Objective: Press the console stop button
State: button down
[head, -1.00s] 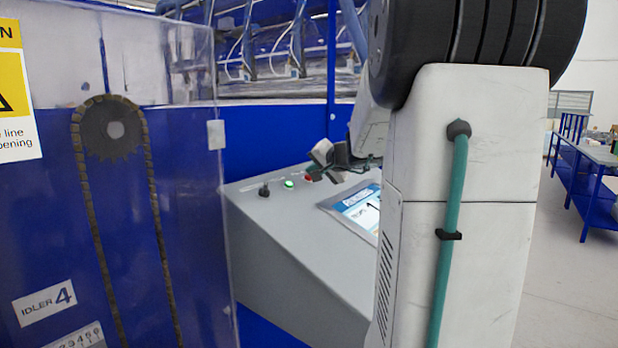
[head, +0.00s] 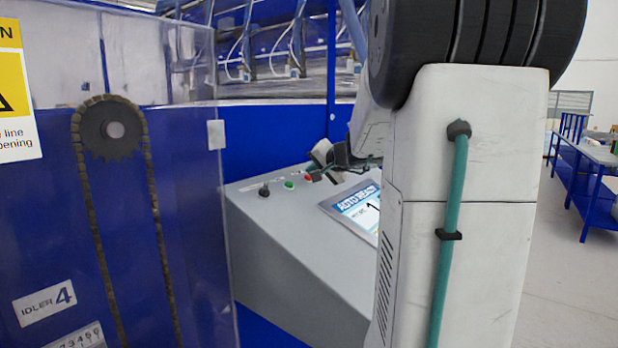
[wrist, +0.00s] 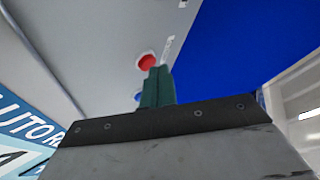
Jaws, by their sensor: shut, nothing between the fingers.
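The red stop button (head: 308,177) sits on the sloped top of the grey console (head: 285,240). In the wrist view the red button (wrist: 146,61) shows just beyond my fingertips. My gripper (head: 319,174) is shut and empty, close beside the button on its right in the head view. In the wrist view its teal fingers (wrist: 161,70) overlap the button's lower edge. I cannot tell whether they touch it. The console screen (head: 358,208) reads "AUTO READY" and is partly hidden by my arm.
A green button (head: 290,184) and a black knob (head: 264,190) lie left of the red button. A clear guard panel (head: 216,135) over a chain and sprocket (head: 112,130) stands at the left. A blue bench (head: 590,175) and open floor are at the right.

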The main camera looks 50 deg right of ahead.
notch_tip(320, 180, up, 6)
jog(key=s, duration=0.2)
jog(key=shift+s+d+f, duration=0.15)
jog(key=shift+f, duration=0.05)
dwell(0.4)
dwell(0.7)
